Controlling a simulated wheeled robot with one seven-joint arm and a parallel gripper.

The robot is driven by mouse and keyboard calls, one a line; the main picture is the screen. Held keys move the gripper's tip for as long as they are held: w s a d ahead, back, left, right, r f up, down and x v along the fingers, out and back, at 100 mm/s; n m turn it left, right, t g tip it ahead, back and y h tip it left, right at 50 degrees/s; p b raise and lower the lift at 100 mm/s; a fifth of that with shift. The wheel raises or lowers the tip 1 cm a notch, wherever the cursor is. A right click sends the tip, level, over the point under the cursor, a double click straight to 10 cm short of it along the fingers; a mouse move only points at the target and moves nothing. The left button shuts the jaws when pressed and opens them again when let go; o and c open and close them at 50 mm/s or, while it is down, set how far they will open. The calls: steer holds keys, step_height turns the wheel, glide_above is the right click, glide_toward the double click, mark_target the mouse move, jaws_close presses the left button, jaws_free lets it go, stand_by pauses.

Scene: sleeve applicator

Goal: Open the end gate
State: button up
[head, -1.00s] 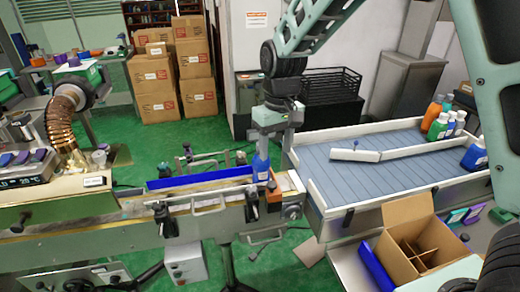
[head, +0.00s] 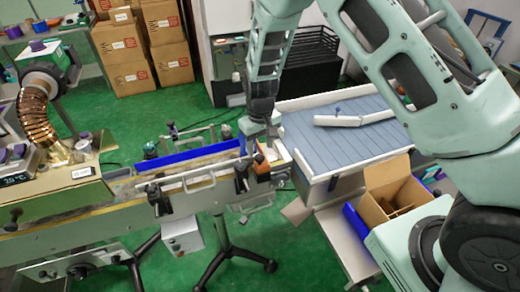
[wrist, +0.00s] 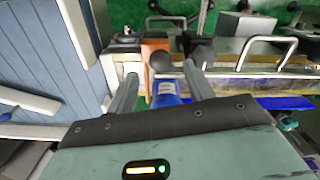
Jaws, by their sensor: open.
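The end gate appears to be the orange-brown block (head: 262,162) at the right end of the narrow conveyor. It also shows in the wrist view (wrist: 153,50), with a dark round knob (wrist: 160,62) in front of it. I cannot tell whether a finger touches either.
A blue rail (head: 195,159) and a white bar handle (head: 198,183) run along the conveyor. A grey slatted table (head: 345,150) with white edges adjoins on the right. An open carton (head: 390,190) stands in front of it.

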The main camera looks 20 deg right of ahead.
mark_target(260, 157)
steer(key=shift+f+p, duration=0.35)
steer(key=shift+f, duration=1.55)
